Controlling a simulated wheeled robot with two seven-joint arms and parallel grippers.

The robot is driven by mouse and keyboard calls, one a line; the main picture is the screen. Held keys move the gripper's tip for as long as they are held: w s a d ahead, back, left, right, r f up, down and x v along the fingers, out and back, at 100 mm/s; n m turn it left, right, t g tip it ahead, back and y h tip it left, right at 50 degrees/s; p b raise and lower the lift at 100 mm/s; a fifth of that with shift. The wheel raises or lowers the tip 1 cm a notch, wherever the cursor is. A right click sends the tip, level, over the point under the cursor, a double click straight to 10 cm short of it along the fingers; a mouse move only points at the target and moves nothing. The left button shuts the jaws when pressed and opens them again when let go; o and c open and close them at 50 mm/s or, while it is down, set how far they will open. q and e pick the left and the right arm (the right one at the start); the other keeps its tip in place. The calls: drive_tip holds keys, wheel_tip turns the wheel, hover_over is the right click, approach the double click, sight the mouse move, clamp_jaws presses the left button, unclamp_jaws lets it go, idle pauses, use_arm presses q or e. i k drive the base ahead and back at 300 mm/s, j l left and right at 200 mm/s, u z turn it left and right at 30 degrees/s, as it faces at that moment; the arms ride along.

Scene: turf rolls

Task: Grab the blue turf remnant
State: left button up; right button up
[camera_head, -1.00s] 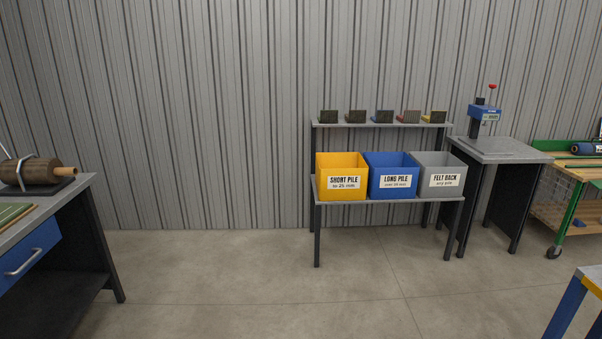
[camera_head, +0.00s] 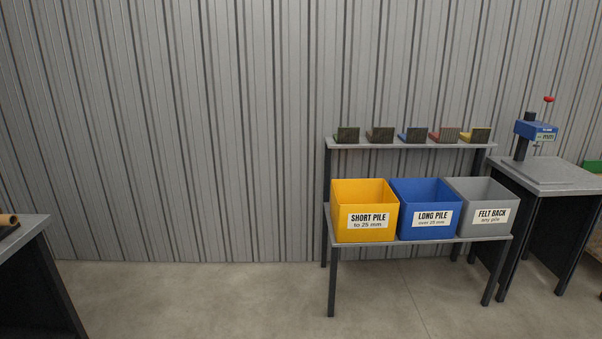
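Several small turf pieces stand in a row on the upper shelf (camera_head: 312,143) of a grey rack against the wall. The middle piece (camera_head: 403,136) has a blue edge and a dark upright face, and looks like the blue turf remnant. Dark pieces stand to its left, and a reddish piece (camera_head: 445,135) and a yellow-edged piece (camera_head: 475,136) to its right. Neither of my grippers is in view.
Below the shelf stand a yellow bin (camera_head: 364,192) marked short pile, a blue bin (camera_head: 425,192) marked long pile and a grey bin (camera_head: 482,190) marked felt back. A bench (camera_head: 30,226) is at left, a gauge table (camera_head: 550,175) at right. The floor between is clear.

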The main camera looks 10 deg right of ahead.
sight(413, 134)
drive_tip(key=i+z, duration=0.4)
drive_tip(key=i, duration=0.3)
drive_tip(key=i+j+z, duration=0.35)
drive_tip(key=i, duration=0.35)
drive_tip(key=i+l+z, duration=0.3)
drive_tip(key=i, duration=0.25)
drive_tip(key=i+l+z, duration=0.15)
drive_tip(key=i+z, duration=0.15)
drive_tip(key=i, duration=0.25)
drive_tip(key=i+l, duration=0.75)
drive_tip(key=l, duration=0.2)
